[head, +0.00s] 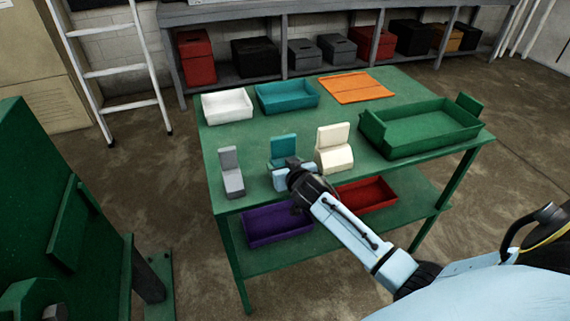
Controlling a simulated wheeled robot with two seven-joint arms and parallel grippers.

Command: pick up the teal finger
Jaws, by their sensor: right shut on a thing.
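The teal finger (284,147) is a small teal block with an upright back plate, on the green table (240,183) near its front edge. My right gripper (283,172) reaches in from the lower right and is shut on the front part of the teal finger. The gripper and wrist hide the finger's lower front. I cannot tell whether the finger still touches the table. A grey finger (232,175) stands to its left and a cream finger (334,152) stands close on its right. My left gripper is not in view.
A white tray (228,116), a teal tray (262,105) and an orange panel (356,87) lie at the table's back. A green tray (425,149) with raised ends fills the right. Purple (278,239) and red (394,203) trays sit on the lower shelf. A green machine (45,190) stands at left.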

